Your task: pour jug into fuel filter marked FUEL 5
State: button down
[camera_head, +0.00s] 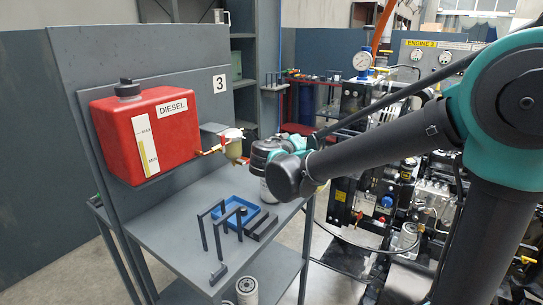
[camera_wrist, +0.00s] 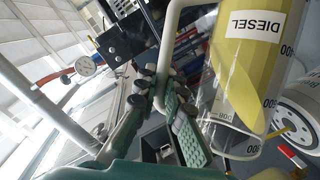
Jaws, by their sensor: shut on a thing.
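The jug (camera_wrist: 262,75) is clear with yellow liquid, a DIESEL label and volume marks. It fills the upper right of the wrist view and looks tilted there. My gripper (camera_wrist: 155,92) is shut on the jug's pale handle (camera_wrist: 170,45). In the head view my gripper (camera_head: 268,153) is above the right end of the grey bench, partly behind my arm. The jug is mostly hidden there. I cannot read FUEL 5 anywhere.
A red DIESEL tank (camera_head: 146,134) with a small bowl (camera_head: 234,143) hangs on the panel marked 3. The grey bench (camera_head: 165,235) holds a blue tray (camera_head: 243,203) and dark brackets. A white canister (camera_head: 247,290) stands below. Engine equipment (camera_head: 400,200) crowds the right.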

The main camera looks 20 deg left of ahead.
jog(key=shift+a+r+n+b, duration=0.1)
jog(key=shift+a+n+b, duration=0.2)
jog(key=shift+b, duration=0.45)
dwell(1.8)
jog(key=shift+d, duration=0.3)
jog(key=d+f+m+y, duration=0.1)
jog(key=d+f+m, duration=0.2)
jog(key=shift+f, duration=0.1)
jog(key=shift+a+f+y, duration=0.1)
jog(key=shift+f+y, duration=0.05)
jog(key=shift+y, duration=0.15)
jog(key=shift+d+f+p, duration=0.3)
jog(key=shift+f+p, duration=0.15)
jog(key=shift+p, duration=0.1)
jog(key=d+f+m+p, duration=0.1)
jog(key=d+f+m+y+p, duration=0.1)
jog(key=d+p, duration=0.1)
jog(key=shift+s+f+m+g, duration=0.15)
jog(key=shift+m+g, duration=0.15)
jog(key=shift+d+f+m+y+p, duration=0.5)
jog(key=shift+f+p, duration=0.05)
jog(key=shift+p, duration=0.25)
jog(key=shift+s+d+f+m+y+p, duration=0.1)
jog(key=shift+d+f+m+y+p, duration=0.15)
jog(key=shift+f+p, duration=0.2)
jog(key=shift+d+f+m+y+p, duration=0.15)
jog(key=shift+f+m+p, duration=0.1)
jog(key=shift+f+p, duration=0.15)
